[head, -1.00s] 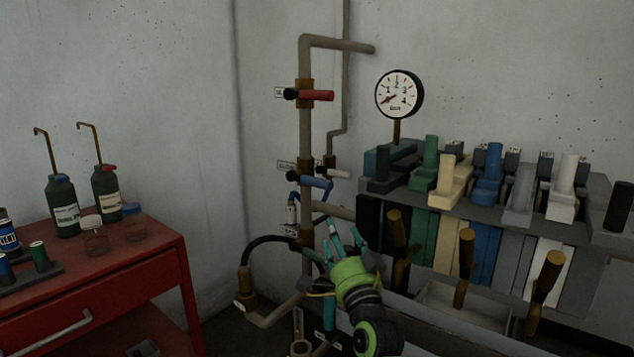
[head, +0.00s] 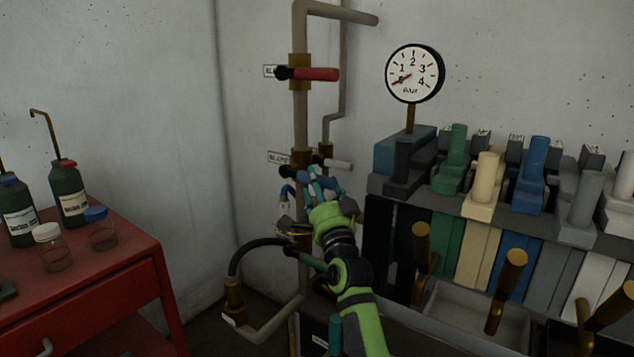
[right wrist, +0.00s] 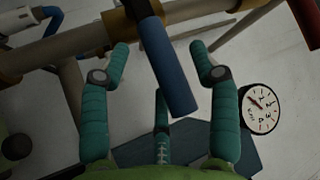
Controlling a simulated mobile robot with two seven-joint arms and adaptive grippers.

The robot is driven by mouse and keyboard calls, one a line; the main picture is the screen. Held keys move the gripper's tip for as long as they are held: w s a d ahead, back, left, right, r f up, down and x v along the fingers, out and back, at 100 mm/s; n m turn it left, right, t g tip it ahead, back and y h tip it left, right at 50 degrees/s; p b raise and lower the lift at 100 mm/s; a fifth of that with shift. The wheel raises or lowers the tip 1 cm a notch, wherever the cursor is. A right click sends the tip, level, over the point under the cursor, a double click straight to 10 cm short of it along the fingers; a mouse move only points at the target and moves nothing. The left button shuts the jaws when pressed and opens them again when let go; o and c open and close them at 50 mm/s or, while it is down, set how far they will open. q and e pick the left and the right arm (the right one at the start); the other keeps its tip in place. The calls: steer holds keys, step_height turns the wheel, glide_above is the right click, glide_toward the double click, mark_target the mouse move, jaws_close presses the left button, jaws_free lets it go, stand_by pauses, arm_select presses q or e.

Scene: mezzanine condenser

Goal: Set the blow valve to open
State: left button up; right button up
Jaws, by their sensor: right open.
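The vertical pipe (head: 300,125) carries a blue lever (head: 302,176) beside a small label (head: 278,158) whose text seems to begin "BLO". The lever points right from its dark hub, and my gripper partly hides it. My right gripper (head: 318,186) is at this lever. In the right wrist view the blue lever (right wrist: 172,75) reaches between the spread teal fingers (right wrist: 165,65), with gaps visible on both sides. The right gripper is open. My left gripper is not in view.
A red lever (head: 318,74) sits higher on the pipe and a white-tipped lever (head: 338,164) just above the blue one. A gauge (head: 414,73) hangs right, above a rack of coloured handles (head: 487,185). A black hose (head: 250,248) curves below. A red cabinet (head: 90,270) stands left.

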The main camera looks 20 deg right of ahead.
steer(key=shift+w+r, duration=0.3)
steer(key=shift+w, duration=0.25)
